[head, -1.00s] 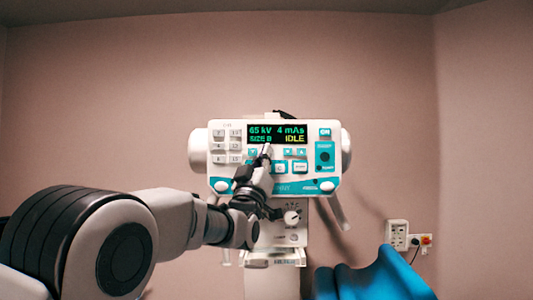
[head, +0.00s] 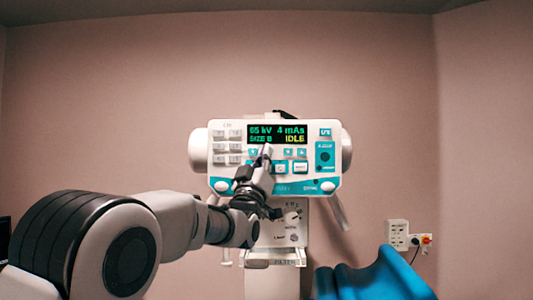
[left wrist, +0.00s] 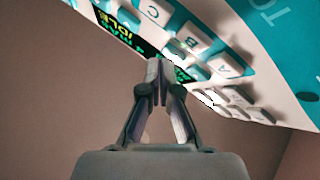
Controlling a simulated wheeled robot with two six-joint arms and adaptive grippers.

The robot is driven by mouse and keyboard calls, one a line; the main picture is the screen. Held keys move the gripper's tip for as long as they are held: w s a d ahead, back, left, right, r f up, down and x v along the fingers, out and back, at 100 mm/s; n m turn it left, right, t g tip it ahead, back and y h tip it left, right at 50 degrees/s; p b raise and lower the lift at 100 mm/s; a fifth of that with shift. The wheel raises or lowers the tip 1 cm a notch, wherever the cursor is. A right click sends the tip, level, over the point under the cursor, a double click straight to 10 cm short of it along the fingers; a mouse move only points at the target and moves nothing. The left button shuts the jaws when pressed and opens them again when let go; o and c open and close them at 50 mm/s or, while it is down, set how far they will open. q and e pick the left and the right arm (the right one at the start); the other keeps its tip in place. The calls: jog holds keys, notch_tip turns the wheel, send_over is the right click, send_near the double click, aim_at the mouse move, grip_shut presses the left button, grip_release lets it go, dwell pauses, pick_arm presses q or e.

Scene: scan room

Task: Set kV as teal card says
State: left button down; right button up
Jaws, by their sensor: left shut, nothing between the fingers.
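The white and teal control panel (head: 222,170) faces me in the middle of the head view. Its dark display (head: 277,134) reads 65 kV, 4 mAs, SIZE B and IDLE. My left gripper (head: 266,150) is shut and empty, its tips at the panel just below the display. In the left wrist view the shut fingertips (left wrist: 158,65) lie over the panel beside the display (left wrist: 125,28) and the lettered keys (left wrist: 195,40). The tips cover what lies behind them, and I cannot tell if they touch a button. No teal card is clearly visible. My right gripper is out of view.
Small teal arrow buttons (head: 288,152) sit below the display, right of the fingertips. A knob unit (head: 291,218) hangs under the panel. A blue padded shape (head: 375,280) is at the lower right. A wall socket (head: 397,234) is on the right.

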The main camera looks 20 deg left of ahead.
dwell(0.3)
pick_arm(q)
jog(key=shift+w+a, duration=0.1)
jog(key=shift+w, duration=0.25)
dwell(0.5)
jog(key=shift+s+d+b, duration=0.25)
jog(key=shift+s+b, duration=0.5)
jog(key=shift+s, duration=0.05)
jog(key=s+b, duration=0.2)
jog(key=s+d+b, duration=0.1)
jog(key=s+b, duration=0.1)
jog(key=shift+s+d+b, duration=0.2)
jog(key=shift+s+b, duration=0.2)
